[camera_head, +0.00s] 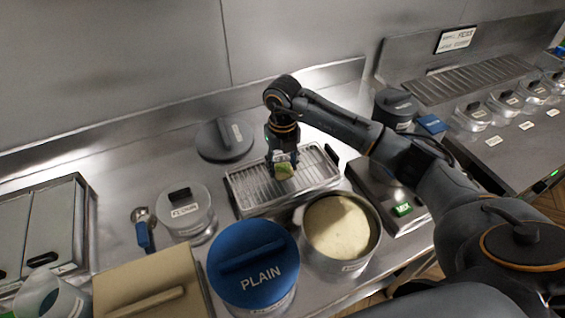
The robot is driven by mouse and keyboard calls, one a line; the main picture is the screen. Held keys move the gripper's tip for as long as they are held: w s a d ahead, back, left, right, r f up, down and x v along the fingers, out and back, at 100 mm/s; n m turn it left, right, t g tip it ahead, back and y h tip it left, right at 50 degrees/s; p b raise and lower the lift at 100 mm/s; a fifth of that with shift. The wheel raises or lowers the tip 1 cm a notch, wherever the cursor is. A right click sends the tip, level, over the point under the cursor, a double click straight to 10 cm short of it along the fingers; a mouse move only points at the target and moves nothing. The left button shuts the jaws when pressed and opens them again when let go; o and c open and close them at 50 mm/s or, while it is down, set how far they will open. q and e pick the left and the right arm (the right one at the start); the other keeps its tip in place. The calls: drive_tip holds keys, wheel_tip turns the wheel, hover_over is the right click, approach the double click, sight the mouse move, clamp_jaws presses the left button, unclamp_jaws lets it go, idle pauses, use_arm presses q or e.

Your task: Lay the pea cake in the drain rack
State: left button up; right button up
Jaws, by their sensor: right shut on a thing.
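The pea cake (284,171) is a small green piece at the tip of my right gripper (282,160). The gripper points down and is shut on the cake. They are over the drain rack (245,189), a rectangular metal tray with a wire grid in the middle of the counter. I cannot tell whether the cake touches the grid. My left gripper is not in view.
A pot of pale batter (338,228) and a blue lid marked PLAIN (252,262) stand in front of the rack. A dark round lid (224,140) lies behind it. A scale with a green display (403,209) is to the right. A lidded container (186,212) stands left.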

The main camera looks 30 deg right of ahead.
drive_tip(key=o, duration=0.9)
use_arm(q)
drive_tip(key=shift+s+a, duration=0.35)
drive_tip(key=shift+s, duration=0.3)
use_arm(e)
drive_tip(key=shift+r, duration=0.1)
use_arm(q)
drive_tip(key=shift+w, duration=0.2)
use_arm(e)
wheel_tip(320, 180, up, 12)
drive_tip(key=shift+f, duration=0.1)
